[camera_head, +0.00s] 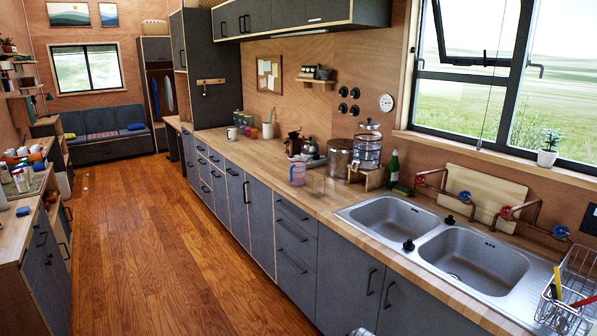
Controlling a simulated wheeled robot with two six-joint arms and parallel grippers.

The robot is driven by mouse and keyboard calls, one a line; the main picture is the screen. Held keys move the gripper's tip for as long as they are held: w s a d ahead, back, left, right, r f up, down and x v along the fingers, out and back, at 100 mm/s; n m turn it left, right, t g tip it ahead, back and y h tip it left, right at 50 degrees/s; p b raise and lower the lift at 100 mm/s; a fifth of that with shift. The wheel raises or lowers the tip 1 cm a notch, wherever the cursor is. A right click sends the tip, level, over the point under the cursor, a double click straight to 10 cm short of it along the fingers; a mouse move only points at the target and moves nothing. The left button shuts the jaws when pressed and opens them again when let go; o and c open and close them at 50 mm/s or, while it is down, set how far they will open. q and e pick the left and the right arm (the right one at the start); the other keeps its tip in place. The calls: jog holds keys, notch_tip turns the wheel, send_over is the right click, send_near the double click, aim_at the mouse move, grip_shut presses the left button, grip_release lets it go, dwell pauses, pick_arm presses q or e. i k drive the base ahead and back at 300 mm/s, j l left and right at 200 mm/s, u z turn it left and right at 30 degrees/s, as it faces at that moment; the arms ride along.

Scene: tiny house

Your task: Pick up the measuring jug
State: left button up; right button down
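What looks like the measuring jug (297,174) is a small clear vessel with reddish and bluish tints. It stands upright on the wooden counter (262,158), near its front edge, left of the sinks. A clear drinking glass (319,184) seems to stand just right of it; its outline is faint. Neither of my grippers can be made out. A small grey shape at the bottom edge of the picture is too cut off to identify.
A double sink (430,240) and dish rack (570,290) lie right. The wooden floor (150,250) between the cabinets is clear.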

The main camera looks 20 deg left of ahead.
aim_at(297, 165)
jog(key=i+j, duration=0.3)
jog(key=i+j+z, duration=0.15)
jog(key=i+j, duration=0.15)
jog(key=j, duration=0.15)
jog(key=i+j, duration=0.25)
jog(key=j, duration=0.2)
jog(key=i+j+z, duration=0.1)
jog(key=i+j, duration=0.15)
jog(key=j, duration=0.15)
jog(key=i+j, duration=0.3)
jog(key=j, duration=0.15)
jog(key=i+j+z, duration=0.15)
jog(key=j, duration=0.3)
jog(key=i+j, duration=0.3)
jog(key=j, duration=0.15)
jog(key=i+j+z, duration=0.1)
jog(key=i+j, duration=0.15)
jog(key=j, duration=0.25)
